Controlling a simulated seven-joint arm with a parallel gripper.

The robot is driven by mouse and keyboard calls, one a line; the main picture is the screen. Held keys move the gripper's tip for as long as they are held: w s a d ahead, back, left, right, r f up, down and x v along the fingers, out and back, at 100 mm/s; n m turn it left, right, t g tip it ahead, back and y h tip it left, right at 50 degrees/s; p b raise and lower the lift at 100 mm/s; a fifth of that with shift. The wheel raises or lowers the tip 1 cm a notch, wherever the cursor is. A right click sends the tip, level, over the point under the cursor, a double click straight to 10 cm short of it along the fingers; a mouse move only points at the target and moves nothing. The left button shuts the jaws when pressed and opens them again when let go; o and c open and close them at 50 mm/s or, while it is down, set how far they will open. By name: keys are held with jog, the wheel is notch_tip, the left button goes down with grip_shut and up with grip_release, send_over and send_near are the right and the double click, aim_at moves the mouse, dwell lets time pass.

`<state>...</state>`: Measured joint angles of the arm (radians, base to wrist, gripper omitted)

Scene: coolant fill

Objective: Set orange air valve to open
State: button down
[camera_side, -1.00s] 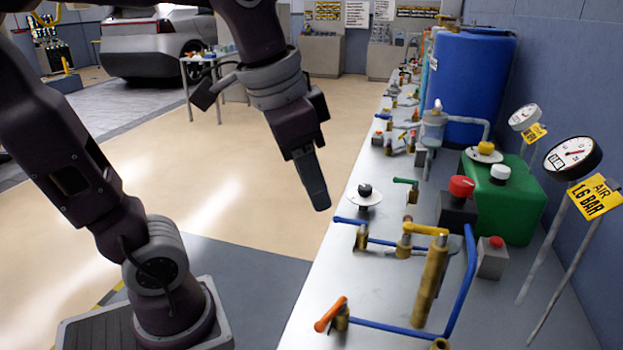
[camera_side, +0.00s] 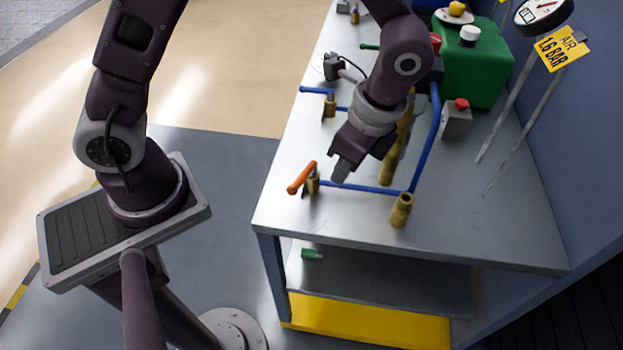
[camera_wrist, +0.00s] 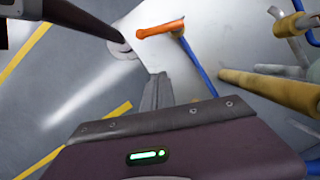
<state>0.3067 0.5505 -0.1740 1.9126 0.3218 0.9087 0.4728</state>
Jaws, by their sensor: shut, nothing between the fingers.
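The orange air valve handle (camera_side: 301,177) sits on a brass valve body (camera_side: 313,182) at the left end of a blue pipe (camera_side: 362,188), near the front left of the metal bench. In the side view the handle slants, crossing the line of the pipe. My gripper (camera_side: 340,176) is shut and empty, just right of the handle and apart from it. In the wrist view the orange handle (camera_wrist: 160,28) lies ahead of the gripper fingers (camera_wrist: 157,86), with a gap between them. My arm hides part of the brass upright and pipes behind it.
A blue-handled valve (camera_side: 318,90) stands behind the orange one. A brass fitting (camera_side: 401,210) and the rising blue pipe (camera_side: 430,140) stand to the right. A grey box with a red button (camera_side: 457,117) and a green tank (camera_side: 475,65) are farther back. The bench front (camera_side: 470,230) is clear.

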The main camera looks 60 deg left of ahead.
aim_at(300, 185)
jog(key=x, duration=0.7)
jog(key=shift+s+f, duration=0.1)
jog(key=shift+f, duration=0.15)
jog(key=a, duration=0.1)
jog(key=s+a, duration=0.1)
jog(key=a, duration=0.1)
jog(key=shift+s, duration=0.1)
jog(key=shift+s+a+r, duration=0.1)
jog(key=shift+s+a, duration=0.1)
jog(key=shift+a, duration=0.25)
jog(key=shift+s+a+m, duration=0.2)
jog(key=shift+s+m, duration=0.05)
jog(key=shift+m, duration=0.35)
jog(key=shift+s+a+m+t, duration=0.4)
jog(key=shift+a+m+t, duration=0.1)
jog(key=shift+m, duration=0.6)
jog(key=a+m, duration=0.1)
jog(key=m, duration=0.1)
jog(key=s+a+m+t, duration=0.1)
jog(key=m, duration=0.1)
jog(key=shift+a, duration=1.5)
jog(key=shift+w+a, duration=0.1)
jog(key=shift+a, duration=0.05)
